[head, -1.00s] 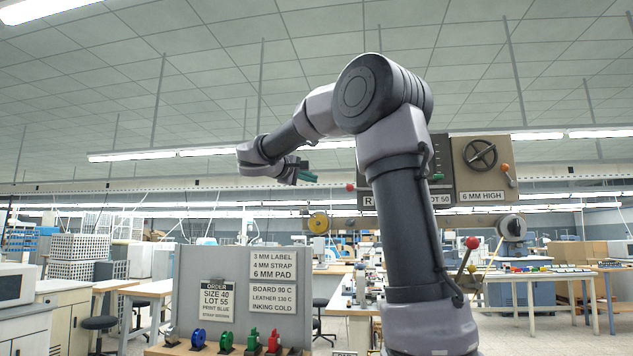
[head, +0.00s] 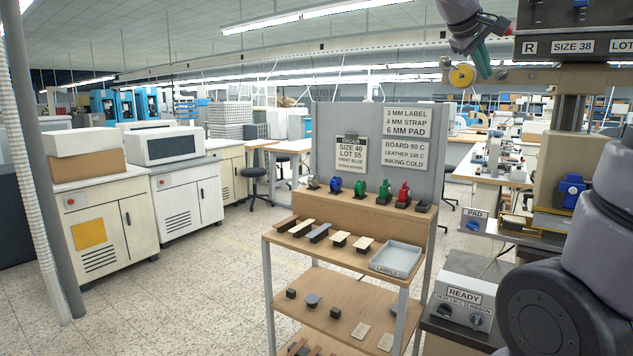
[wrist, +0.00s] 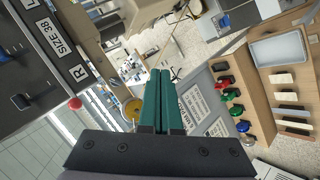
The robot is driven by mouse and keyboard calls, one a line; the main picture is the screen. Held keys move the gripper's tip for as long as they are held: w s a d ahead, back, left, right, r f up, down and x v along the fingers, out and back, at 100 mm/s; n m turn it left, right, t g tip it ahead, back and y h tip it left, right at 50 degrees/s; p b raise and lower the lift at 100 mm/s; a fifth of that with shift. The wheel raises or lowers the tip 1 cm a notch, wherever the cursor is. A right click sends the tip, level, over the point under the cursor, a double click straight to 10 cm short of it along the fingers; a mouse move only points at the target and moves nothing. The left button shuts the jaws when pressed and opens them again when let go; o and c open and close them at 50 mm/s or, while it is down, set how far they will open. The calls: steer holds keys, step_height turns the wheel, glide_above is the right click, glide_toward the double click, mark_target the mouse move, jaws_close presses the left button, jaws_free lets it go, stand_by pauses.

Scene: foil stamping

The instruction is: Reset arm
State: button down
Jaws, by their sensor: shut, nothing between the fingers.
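My gripper (head: 482,60) is at the upper right of the head view, with green fingers pointing down. It is raised in front of the machine marked SIZE 38 (head: 571,46). In the wrist view the two green fingers (wrist: 160,98) lie side by side, shut, with nothing held. Part of my arm fills the right edge of the head view.
A shelf cart (head: 345,212) holds coloured stamps, small blocks and a grey tray (head: 397,258), with an order board (head: 350,150) behind. A READY control box (head: 465,295) stands at the right. White cabinets (head: 105,205) stand left. The floor (head: 215,275) between is clear.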

steer(key=s+a+f+m+y, duration=0.6)
steer(key=s+a+f+y, duration=0.4)
steer(key=s+a+f, duration=0.4)
steer(key=s+f, duration=0.1)
steer(key=s, duration=0.3)
steer(key=shift+s+f+t+y, duration=0.2)
steer(key=shift+f+t+y, duration=0.1)
steer(key=shift+t, duration=0.1)
